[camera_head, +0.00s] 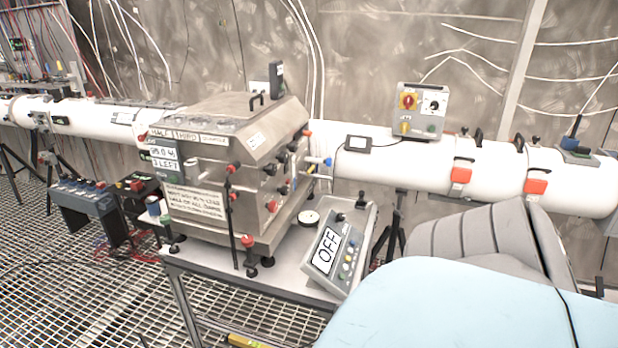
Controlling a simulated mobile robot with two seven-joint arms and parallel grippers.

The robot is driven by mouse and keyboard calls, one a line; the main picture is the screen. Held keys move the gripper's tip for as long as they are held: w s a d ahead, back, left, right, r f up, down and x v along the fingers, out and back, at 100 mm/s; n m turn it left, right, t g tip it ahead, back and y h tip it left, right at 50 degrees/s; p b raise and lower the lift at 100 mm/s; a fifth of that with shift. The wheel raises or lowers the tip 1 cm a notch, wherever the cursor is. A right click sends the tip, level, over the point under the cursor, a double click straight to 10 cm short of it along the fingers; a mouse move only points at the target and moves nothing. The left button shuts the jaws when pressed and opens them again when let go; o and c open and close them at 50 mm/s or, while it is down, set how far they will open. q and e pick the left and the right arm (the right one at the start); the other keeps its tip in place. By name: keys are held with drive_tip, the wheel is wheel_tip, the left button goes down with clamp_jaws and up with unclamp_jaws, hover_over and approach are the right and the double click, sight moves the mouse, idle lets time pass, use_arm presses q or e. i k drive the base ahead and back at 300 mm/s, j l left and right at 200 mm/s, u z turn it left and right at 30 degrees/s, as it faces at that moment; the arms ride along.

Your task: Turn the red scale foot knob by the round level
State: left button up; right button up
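A small red knob (248,241) stands on a dark foot at the front lower corner of the metal box. A round pale disc with a dark rim, which looks like the round level (309,217), lies on the bench top to the right of it. The metal box (225,160) stands on the grey bench (285,278). Other red knobs sit higher on the box's side, one of them at the top of a thin upright rod (232,200). Neither of my grippers is in view.
White pipes (440,165) run behind. A pale blue surface (460,305) and a grey ribbed shape (490,235) cover the lower right. Grating floor (90,290) is partly open at left.

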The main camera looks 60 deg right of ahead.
sight(247, 241)
drive_tip(key=z, duration=1.55)
drive_tip(key=i+j+u, duration=0.25)
drive_tip(key=i+j, duration=0.2)
drive_tip(key=i+j+u, duration=0.2)
drive_tip(key=i+j, duration=0.15)
drive_tip(key=i, duration=0.15)
